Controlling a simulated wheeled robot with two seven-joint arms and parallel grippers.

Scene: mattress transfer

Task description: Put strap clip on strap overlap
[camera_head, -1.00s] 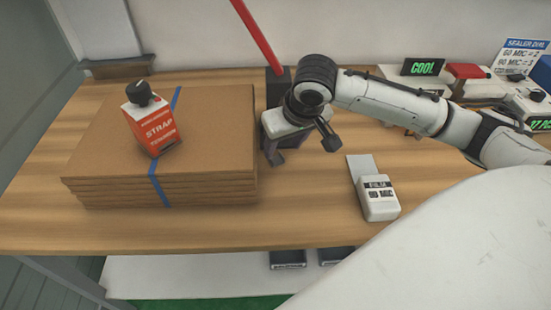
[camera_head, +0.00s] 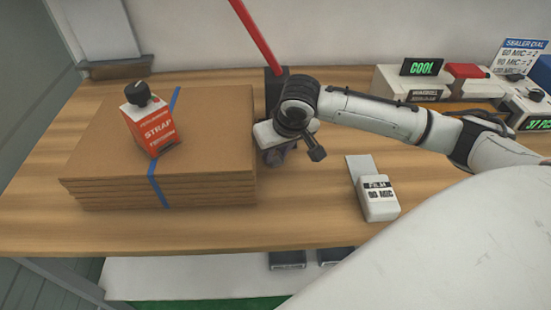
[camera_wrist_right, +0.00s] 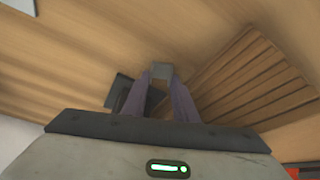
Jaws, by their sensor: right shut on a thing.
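A blue strap (camera_head: 155,187) runs over the top and down the front of a stack of brown cardboard sheets (camera_head: 215,130). A red and white box marked STRAP (camera_head: 153,128) with a black knob stands on the stack over the strap; I cannot make out the strap overlap. My right gripper (camera_head: 280,156) is low beside the stack's right side, mostly hidden by its own wrist in the head view. In the right wrist view it is shut on a small grey block (camera_wrist_right: 162,71), probably the strap clip. My left gripper is not in view.
A dark block (camera_head: 275,82) with a red lever (camera_head: 257,38) stands behind my right wrist. A FILM box (camera_head: 379,200) lies to the right on the wooden table (camera_head: 310,210). Machines with displays line the back right. The stack's layered edges (camera_wrist_right: 250,85) show close by in the wrist view.

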